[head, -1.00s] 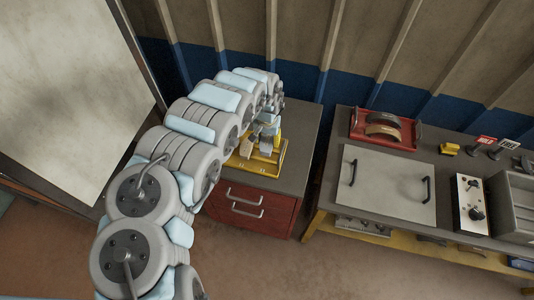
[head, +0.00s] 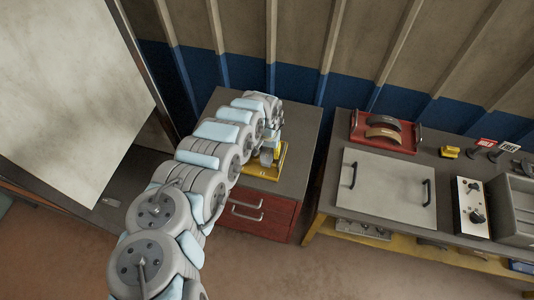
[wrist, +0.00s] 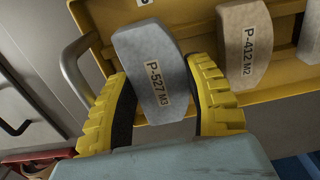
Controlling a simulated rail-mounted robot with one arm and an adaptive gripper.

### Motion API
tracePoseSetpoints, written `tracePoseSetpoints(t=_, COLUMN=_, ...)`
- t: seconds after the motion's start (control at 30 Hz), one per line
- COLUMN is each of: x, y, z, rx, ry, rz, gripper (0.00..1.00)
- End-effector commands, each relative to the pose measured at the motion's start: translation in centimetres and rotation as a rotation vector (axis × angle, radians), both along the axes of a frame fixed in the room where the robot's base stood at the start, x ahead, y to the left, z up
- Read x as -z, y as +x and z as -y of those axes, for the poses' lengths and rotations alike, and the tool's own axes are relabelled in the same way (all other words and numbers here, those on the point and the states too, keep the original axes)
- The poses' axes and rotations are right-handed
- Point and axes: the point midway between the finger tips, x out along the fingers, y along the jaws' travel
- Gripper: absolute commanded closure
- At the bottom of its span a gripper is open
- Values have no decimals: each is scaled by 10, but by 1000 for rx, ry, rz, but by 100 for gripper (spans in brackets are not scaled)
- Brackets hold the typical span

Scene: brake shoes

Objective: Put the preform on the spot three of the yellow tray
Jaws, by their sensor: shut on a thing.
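My gripper (wrist: 162,105) has ridged yellow fingers and is shut on a grey preform (wrist: 150,50) labelled P-527 M3 in the wrist view. The preform overlaps the left end of the yellow tray (wrist: 185,20), near its grey handle; whether it touches the tray I cannot tell. The tray also holds a beige preform (wrist: 243,45) labelled P-412 M2 to the right of the gripper, and part of another preform (wrist: 312,35) at the right edge. In the head view the yellow tray (head: 262,173) lies on the red cabinet, partly hidden by my arm and gripper.
The red drawer cabinet (head: 262,212) has a dark top with free room behind the tray. To the right, a workbench carries a red tray (head: 404,146) with curved brake shoes, a pale lidded panel (head: 385,192) with black handles, a control box (head: 473,206) and a grey bin (head: 515,205).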

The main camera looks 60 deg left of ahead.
Motion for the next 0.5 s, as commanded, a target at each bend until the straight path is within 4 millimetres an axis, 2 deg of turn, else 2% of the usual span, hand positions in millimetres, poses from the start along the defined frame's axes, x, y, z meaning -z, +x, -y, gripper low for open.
tracePoseSetpoints(t=0.1, x=10, y=-1, z=0, rx=-3, ry=1, rz=1, gripper=87)
tracePoseSetpoints(t=0.5, x=12, y=-1, z=-1, rx=-3, ry=3, rz=0, gripper=87)
